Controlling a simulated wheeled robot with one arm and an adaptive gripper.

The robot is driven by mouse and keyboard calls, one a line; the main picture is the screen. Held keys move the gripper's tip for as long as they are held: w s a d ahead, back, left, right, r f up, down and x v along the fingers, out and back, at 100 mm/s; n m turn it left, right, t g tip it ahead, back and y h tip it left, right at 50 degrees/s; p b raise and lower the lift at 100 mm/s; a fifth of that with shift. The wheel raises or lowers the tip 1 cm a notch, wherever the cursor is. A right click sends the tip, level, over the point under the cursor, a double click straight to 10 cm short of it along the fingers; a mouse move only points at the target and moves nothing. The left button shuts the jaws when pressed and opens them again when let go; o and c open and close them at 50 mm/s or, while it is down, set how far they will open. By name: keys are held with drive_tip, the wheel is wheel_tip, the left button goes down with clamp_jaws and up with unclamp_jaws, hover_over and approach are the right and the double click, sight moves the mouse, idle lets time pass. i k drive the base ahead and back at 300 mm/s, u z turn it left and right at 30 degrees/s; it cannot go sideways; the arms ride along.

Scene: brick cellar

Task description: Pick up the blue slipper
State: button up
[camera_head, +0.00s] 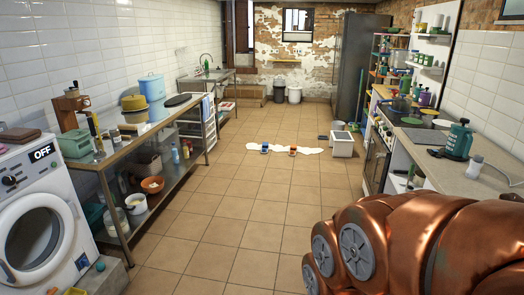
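A small blue item (264,147), which looks like the blue slipper, is far ahead on the tiled floor. It sits at the left part of a white, irregular patch or mat (313,151). A similar small orange item (292,150) is just to its right, apart from it. Both are too small to make out in detail. My copper-coloured arm fills the bottom right corner. My gripper's fingers are not in view, and nothing in view touches the blue item.
The tiled floor (235,208) is clear from here to the white patch. A steel shelf table (147,137) and washing machine (43,222) line the left. A worktop (470,178) and stove (378,152) line the right. A white box (342,146) stands right of the patch.

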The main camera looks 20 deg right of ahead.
sight(265, 146)
drive_tip(key=z, duration=0.2)
drive_tip(key=i, duration=10.35)
drive_tip(key=z, duration=1.05)
drive_tip(key=i, duration=0.4)
drive_tip(key=u, duration=0.4)
